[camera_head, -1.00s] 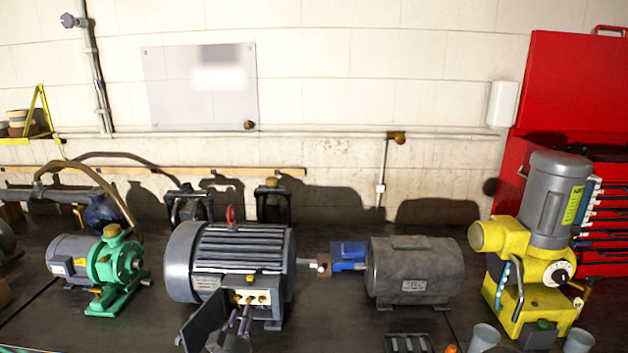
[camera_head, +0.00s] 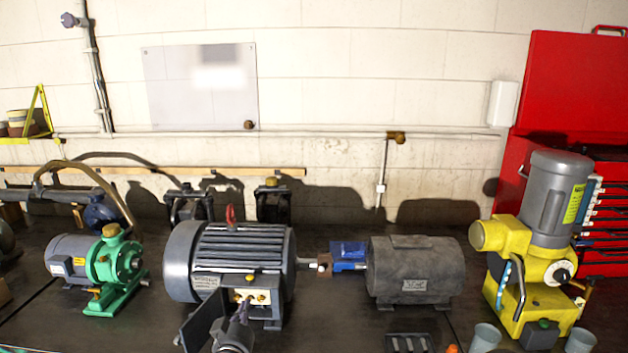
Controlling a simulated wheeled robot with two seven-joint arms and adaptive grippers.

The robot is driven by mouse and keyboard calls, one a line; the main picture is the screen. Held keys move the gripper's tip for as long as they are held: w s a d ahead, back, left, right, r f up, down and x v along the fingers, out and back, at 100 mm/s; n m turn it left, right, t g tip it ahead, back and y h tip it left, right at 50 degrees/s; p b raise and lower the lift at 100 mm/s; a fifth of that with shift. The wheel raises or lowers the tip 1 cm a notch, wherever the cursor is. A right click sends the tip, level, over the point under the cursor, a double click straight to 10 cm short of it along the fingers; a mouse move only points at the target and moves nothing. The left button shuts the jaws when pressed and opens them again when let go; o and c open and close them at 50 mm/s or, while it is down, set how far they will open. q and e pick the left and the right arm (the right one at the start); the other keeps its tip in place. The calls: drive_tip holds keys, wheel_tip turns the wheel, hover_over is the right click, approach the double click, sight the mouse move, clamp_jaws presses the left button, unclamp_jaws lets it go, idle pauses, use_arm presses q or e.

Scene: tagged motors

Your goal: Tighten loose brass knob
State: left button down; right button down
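The large grey motor (camera_head: 190,262) stands left of centre with an open terminal box (camera_head: 232,293) on its front. A brass knob (camera_head: 261,298) shows at the right of the box, and another lies close to my fingertips, partly hidden. My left gripper (camera_head: 243,306) reaches up from the bottom edge with its fingertips at the box front, by the knobs. Its fingers overlap in this view, so I cannot tell their opening or whether they touch a knob. My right gripper is not in view.
A dark cover plate (camera_head: 203,322) stands left of my gripper. A green pump (camera_head: 118,265) is at left, a dark grey motor (camera_head: 415,270) right of centre and a yellow machine (camera_head: 530,270) at right. Grey cups (camera_head: 485,338) and a slotted tray (camera_head: 408,343) lie in front.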

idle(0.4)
use_arm(q)
drive_tip(key=m, duration=1.1)
drive_tip(key=shift+p, duration=0.35)
drive_tip(key=c, duration=1.4)
unclamp_jaws()
